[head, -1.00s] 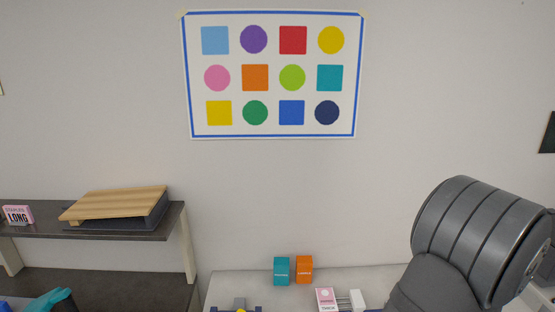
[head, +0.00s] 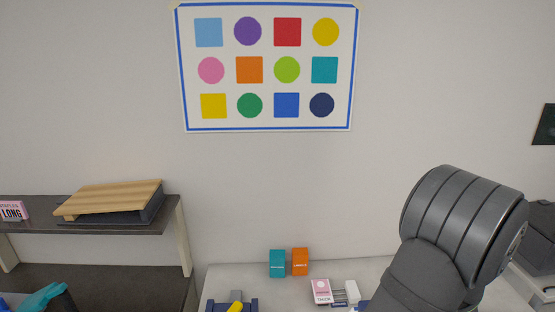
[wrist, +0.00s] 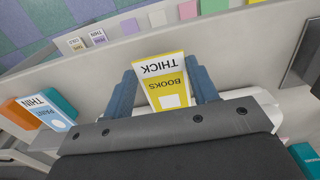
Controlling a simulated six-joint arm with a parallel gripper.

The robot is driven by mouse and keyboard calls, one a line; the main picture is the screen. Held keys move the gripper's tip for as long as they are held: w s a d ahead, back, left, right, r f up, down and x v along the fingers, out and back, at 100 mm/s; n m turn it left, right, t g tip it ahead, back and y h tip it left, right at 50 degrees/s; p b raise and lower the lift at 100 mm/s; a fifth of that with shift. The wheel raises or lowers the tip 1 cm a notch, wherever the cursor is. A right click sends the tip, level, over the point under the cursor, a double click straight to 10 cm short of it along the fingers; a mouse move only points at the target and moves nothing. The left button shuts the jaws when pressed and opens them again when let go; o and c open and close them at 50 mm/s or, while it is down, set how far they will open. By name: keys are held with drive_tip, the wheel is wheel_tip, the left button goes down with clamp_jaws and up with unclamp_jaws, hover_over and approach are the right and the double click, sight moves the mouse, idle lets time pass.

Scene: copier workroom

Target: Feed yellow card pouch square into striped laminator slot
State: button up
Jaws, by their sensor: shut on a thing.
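In the wrist view my gripper (wrist: 164,88) has its two blue fingers on either side of a yellow-edged flat piece (wrist: 157,61). The piece is lettered THICK and BOOKS, upside down in this view. It sits between the fingers, and my gripper is shut on it. I cannot tell from its lettering whether it is the card pouch. A striped laminator slot cannot be made out in either view.
In the head view a teal box (head: 277,263) and an orange box (head: 300,261) stand at the back of the pale table (head: 232,275). A pink box (head: 320,291) lies nearer. A blue frame with a yellow part (head: 236,298) is cut off below. A dark shelf (head: 100,215) is at left.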

drive_tip(key=shift+w, duration=0.2)
drive_tip(key=shift+w, duration=0.6)
drive_tip(key=o, duration=1.3)
drive_tip(key=shift+o, duration=0.2)
wheel_tip(320, 180, up, 17)
drive_tip(key=shift+r, duration=0.2)
